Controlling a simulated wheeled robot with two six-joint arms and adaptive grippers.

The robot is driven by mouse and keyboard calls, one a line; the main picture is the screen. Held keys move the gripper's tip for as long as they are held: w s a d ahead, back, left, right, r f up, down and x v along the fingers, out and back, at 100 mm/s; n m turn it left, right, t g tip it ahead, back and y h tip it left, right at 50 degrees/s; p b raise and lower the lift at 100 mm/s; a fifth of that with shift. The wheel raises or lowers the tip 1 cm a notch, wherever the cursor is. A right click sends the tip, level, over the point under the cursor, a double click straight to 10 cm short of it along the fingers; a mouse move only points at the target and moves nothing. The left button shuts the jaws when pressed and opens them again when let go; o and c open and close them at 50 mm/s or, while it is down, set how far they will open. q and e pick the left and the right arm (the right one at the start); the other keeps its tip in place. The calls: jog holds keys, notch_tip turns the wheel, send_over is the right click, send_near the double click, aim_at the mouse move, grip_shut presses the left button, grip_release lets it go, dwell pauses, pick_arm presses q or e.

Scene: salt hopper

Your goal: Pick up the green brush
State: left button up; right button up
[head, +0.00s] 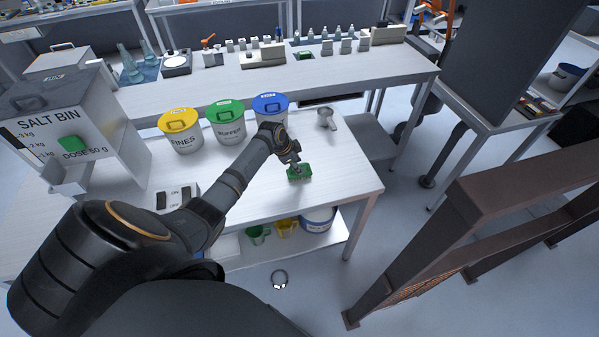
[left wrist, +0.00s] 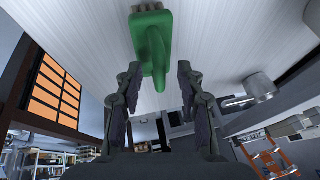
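The green brush (head: 300,175) lies on the white table near its right front part. My left gripper (head: 292,160) is right over it, at the brush's near end. In the left wrist view the brush (left wrist: 151,38) shows a green body and handle, with pale bristles at the top edge. Its handle reaches down between the two fingers of my left gripper (left wrist: 158,72). The fingers are apart, with a gap visible on each side of the handle. My right gripper is in neither view.
Yellow (head: 181,130), green (head: 226,121) and blue-lidded (head: 270,108) tubs stand behind my left arm. A metal scoop (head: 326,119) lies behind the brush. The salt bin (head: 70,130) stands at left. The table is clear right of the brush.

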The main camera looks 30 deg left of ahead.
pick_arm(q)
jog(key=shift+c, duration=1.4)
grip_shut()
jog(key=shift+r+b, duration=0.35)
jog(key=shift+r, duration=0.15)
jog(key=s+d+r+b, duration=0.3)
jog(key=s+d+r, duration=0.5)
jog(key=d+r, duration=0.3)
jog(key=shift+s+d+r+b, duration=0.15)
jog(key=shift+r+b, duration=0.2)
jog(key=shift+r, duration=0.25)
